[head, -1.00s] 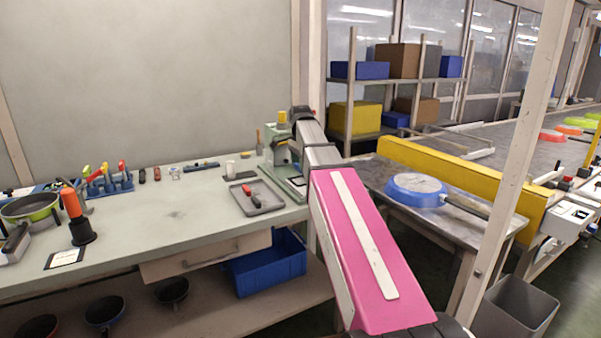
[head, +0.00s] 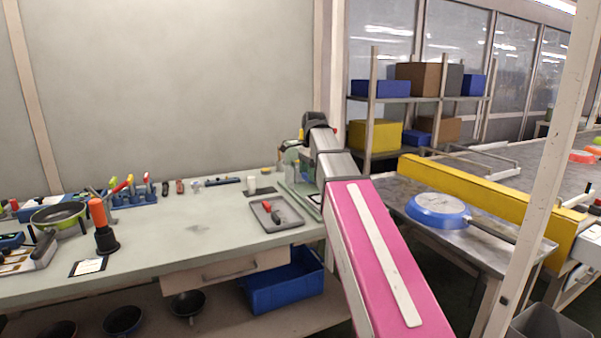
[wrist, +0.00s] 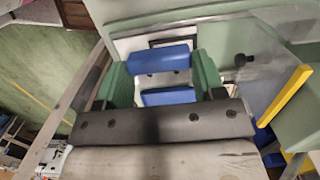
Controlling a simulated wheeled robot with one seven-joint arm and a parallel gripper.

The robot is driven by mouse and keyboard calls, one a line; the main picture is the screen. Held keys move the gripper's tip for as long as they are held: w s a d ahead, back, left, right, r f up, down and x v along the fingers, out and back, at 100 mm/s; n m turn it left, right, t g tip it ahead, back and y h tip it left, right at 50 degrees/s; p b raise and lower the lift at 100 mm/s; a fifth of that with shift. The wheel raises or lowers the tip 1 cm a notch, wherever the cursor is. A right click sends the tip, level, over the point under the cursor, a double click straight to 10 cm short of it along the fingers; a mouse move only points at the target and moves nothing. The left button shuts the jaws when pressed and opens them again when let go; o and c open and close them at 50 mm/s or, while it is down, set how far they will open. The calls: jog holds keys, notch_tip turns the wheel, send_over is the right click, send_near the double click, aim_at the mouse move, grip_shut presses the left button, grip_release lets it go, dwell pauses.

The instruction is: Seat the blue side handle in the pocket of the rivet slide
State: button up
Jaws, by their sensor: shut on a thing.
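In the wrist view my gripper (wrist: 163,80) is shut on the blue side handle (wrist: 162,58), with a green block close on each side of it. The handle shows as two blue parts with a pale strip and dark dots between them. A pale plate with a dark frame lies just beyond it, on the green rivet slide (wrist: 225,28). I cannot tell whether the handle is in the pocket or above it. In the head view the green machine (head: 294,180) stands at the bench's right end, partly hidden by my arm, which also hides my gripper.
A clear guard with a yellow edge (wrist: 287,95) stands right of the gripper. The bench (head: 195,232) holds a grey tray (head: 283,222) with a red-handled tool and a tool rack (head: 135,195). A blue pan (head: 438,208) lies on the metal table at right, beside a yellow rail (head: 490,190).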

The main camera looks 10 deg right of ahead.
send_over(317, 200)
jog(key=shift+w+d+f+y, duration=0.1)
jog(key=shift+d+f+y, duration=0.1)
jog(key=shift+f, duration=0.35)
jog(key=shift+w+d+f+y, duration=0.1)
jog(key=shift+d+f+y, duration=0.1)
jog(key=shift+f, duration=2.75)
jog(key=shift+f, duration=0.95)
jog(key=o, duration=1.1)
